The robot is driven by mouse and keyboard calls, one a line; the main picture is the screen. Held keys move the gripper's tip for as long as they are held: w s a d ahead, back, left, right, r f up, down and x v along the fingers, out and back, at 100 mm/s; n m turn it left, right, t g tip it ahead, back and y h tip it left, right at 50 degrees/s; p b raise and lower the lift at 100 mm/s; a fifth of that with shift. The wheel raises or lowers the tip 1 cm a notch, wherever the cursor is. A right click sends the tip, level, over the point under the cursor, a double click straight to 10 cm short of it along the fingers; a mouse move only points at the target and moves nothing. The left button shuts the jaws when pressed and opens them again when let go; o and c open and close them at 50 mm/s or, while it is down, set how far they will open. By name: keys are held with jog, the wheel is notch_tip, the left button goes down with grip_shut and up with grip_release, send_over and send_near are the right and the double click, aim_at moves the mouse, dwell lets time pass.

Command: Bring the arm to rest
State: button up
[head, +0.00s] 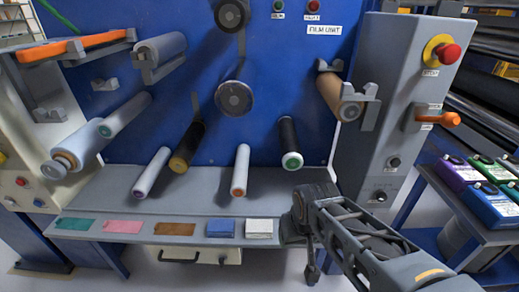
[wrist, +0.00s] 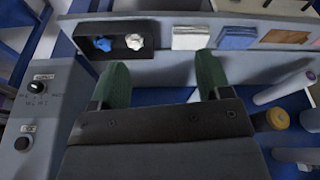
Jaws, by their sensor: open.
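My gripper (wrist: 161,80) shows in the wrist view with its two green fingers spread apart. Nothing is seen between them. Beyond the fingertips is the grey front ledge of the machine, which also shows in the head view (head: 140,231). In the head view my arm reaches in from the lower right, with its wrist part at the right end of the ledge. The fingers are hard to make out there.
Green, pink, brown, blue and white cloths (head: 259,228) lie along the ledge. A black tray (wrist: 92,54) holds crumpled blue and white cloths. Several rollers (head: 240,170) jut from the blue panel.

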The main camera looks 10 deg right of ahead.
jog(key=w+p+v, duration=0.2)
jog(key=p+v, duration=0.6)
jog(key=v, duration=0.1)
jog(key=w+r+p+v, duration=0.1)
jog(key=w+p+v, duration=0.1)
jog(key=p+v, duration=0.6)
jog(key=shift+s+r+t+p, duration=0.2)
jog(key=shift+r+t+p, duration=0.2)
jog(key=shift+r, duration=0.45)
jog(key=shift+a, duration=0.1)
